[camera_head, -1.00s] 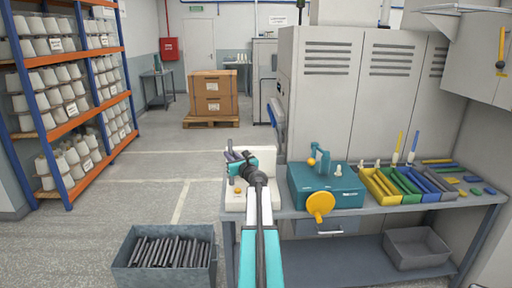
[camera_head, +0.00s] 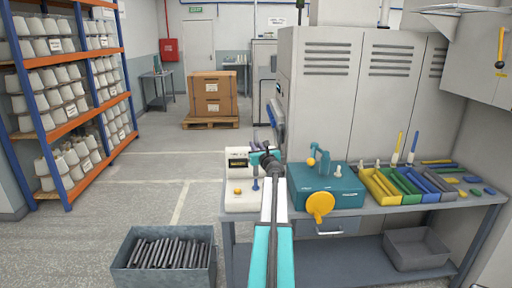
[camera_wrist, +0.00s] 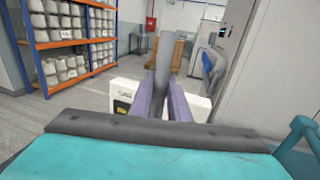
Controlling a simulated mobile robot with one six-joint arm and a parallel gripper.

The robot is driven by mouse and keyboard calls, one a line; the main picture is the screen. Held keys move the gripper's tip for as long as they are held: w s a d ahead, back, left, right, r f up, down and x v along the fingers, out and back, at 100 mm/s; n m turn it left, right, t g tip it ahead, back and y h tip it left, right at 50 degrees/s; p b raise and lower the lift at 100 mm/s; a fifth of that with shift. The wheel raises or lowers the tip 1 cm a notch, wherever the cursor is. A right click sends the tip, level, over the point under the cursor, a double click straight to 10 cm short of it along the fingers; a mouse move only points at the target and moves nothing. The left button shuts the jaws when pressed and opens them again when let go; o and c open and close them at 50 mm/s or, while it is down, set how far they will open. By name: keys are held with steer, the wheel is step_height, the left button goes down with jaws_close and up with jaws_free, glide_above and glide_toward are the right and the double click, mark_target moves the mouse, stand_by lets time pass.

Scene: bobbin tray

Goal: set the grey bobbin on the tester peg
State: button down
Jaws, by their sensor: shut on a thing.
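The grey bobbin (camera_wrist: 165,54) stands upright between the two purple fingers of my gripper (camera_wrist: 167,92) in the wrist view. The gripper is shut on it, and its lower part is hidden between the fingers. In the head view my gripper (camera_head: 264,146) is above the far right part of the cream tester (camera_head: 241,204), and I cannot make out the bobbin clearly there. The blue tester peg (camera_head: 255,183) stands bare on the tester, nearer the camera than the gripper. The tester's display (camera_head: 237,163) is at its back.
A teal machine with a yellow handwheel (camera_head: 320,206) stands just right of my arm. Coloured trays (camera_head: 381,187) are farther right on the bench. A bin of dark rods (camera_head: 166,252) is on the floor at left. Tall grey lockers (camera_head: 330,110) rise behind the bench.

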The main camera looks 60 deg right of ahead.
steer(key=shift+f+b, duration=2.35)
steer(key=shift+f, duration=0.5)
steer(key=shift+s, duration=0.1)
steer(key=shift+a+f+b, duration=0.1)
steer(key=shift+f+b, duration=0.45)
steer(key=shift+f, duration=0.05)
steer(key=c, duration=1.9)
jaws_free()
steer(key=shift+c, duration=0.2)
steer(key=shift+a, duration=0.1)
steer(key=v, duration=1)
steer(key=shift+s+a, duration=0.25)
